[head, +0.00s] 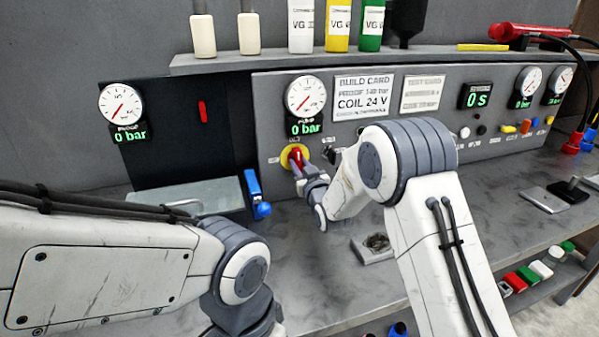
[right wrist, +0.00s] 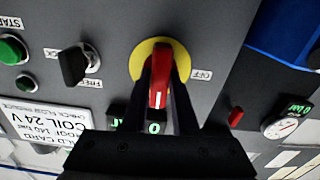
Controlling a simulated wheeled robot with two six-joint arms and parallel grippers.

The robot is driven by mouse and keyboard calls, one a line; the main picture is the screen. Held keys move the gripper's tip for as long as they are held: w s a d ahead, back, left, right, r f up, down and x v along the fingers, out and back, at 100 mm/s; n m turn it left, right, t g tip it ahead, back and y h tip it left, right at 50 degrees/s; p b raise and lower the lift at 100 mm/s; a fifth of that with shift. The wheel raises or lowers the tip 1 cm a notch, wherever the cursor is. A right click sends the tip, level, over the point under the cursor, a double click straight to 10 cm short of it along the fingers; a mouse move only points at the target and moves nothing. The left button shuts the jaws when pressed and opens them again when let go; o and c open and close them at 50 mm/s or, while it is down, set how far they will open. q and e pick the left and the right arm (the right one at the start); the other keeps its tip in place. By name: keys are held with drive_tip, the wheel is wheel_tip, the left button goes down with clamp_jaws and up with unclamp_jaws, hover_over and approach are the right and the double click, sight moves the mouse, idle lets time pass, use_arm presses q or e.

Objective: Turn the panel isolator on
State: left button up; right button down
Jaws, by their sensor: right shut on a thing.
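The panel isolator is a red handle (right wrist: 161,75) on a yellow disc (right wrist: 139,62), set in the grey panel; a label reading OFF (right wrist: 201,75) is beside the disc in the right wrist view. In the head view the red handle (head: 294,153) sits below the middle gauge, partly hidden by my gripper. My right gripper (right wrist: 162,92) has its two dark fingers on either side of the handle and is shut on it. My left arm shows at the lower left of the head view, but its gripper is out of view.
A black selector knob (right wrist: 74,66) and a green button (right wrist: 12,49) are on the panel beside the isolator. The gauge displays (head: 305,128) read 0 bar and the timer (head: 475,96) reads 0 s. A blue-handled item (head: 254,190) stands left of my right gripper.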

drive_tip(key=shift+m, duration=0.5)
drive_tip(key=c, duration=0.7)
unclamp_jaws()
drive_tip(key=shift+b, duration=0.3)
drive_tip(key=b+v, duration=0.2)
drive_tip(key=v, duration=0.8)
drive_tip(key=shift+s+d, duration=0.1)
drive_tip(key=shift+s, duration=0.15)
